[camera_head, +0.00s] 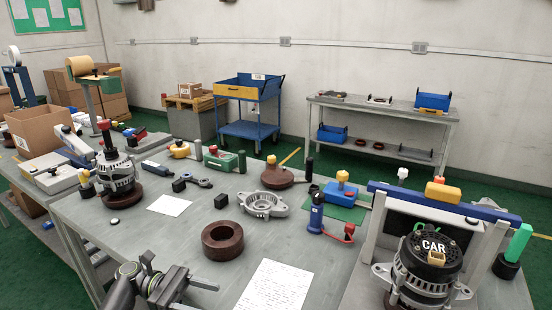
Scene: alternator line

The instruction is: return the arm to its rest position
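My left gripper (202,295) is at the bottom edge, left of centre, low over the near edge of the grey table (140,235). Its two fingers point right and look apart, with nothing seen between them. Part of it is cut off by the picture's lower edge. It is in front of a brown ring (222,240) and left of a printed sheet (275,287), apart from the ring. My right gripper is not in view.
An alternator marked CAR (430,262) stands at the right by a blue-topped frame (440,203). Another alternator (115,172) stands at the left on a brown base. A grey housing (262,204) and several tools lie mid-table. Bare table lies left of the ring.

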